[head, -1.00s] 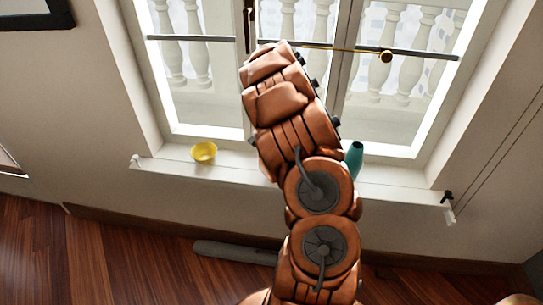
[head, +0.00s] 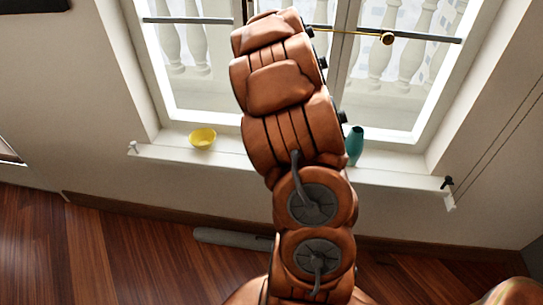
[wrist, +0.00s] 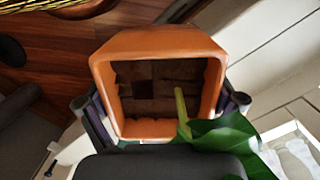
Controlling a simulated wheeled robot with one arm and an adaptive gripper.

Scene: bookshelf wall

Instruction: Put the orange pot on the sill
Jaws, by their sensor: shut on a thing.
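The orange pot (wrist: 160,42) is square-rimmed, with brown soil inside, a green stem and broad green leaves at its lower right in the wrist view. My gripper (wrist: 160,105) is shut on it, one finger at each side. The white sill (head: 400,183) runs below the window in the head view. My arm crosses in front of the sill's middle. The pot and my gripper cannot be seen in the head view.
A yellow bowl (head: 203,138) stands on the sill left of my arm, and a teal vase (head: 354,146) stands close to its right. The sill is bare right of the vase. A grey roll-like thing (head: 235,238) lies on the wooden floor by the wall.

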